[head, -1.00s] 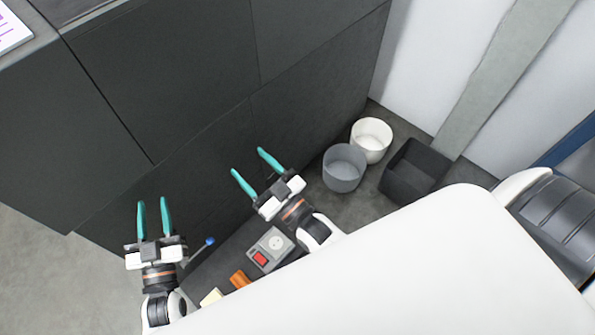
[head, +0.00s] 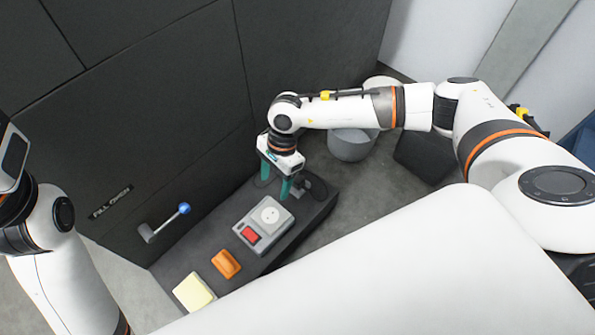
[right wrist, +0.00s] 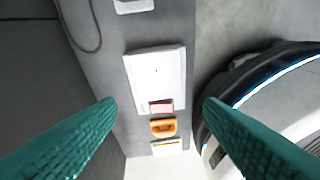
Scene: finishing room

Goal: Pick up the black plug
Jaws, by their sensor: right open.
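A dark shape (head: 314,187), probably the black plug, lies at the far end of the dark bench beside my right gripper; it is small and partly hidden. My right gripper (head: 276,184) is open and points down over that end, its teal fingers apart. In the right wrist view, the open fingers (right wrist: 160,104) show nothing gripped between them. A thin black cable (right wrist: 97,38) curves at upper left there. A pale grey piece (right wrist: 133,5) is cut off by the top edge. My left arm enters at left in the head view, its fingers out of sight.
On the dark bench (head: 316,217) are a grey socket box (head: 255,236) with a red switch (head: 250,235), an orange block (head: 226,263) and a pale yellow block (head: 193,291). A blue-knobbed lever (head: 167,221) juts from the dark panel. A grey bucket (head: 352,147) stands beyond.

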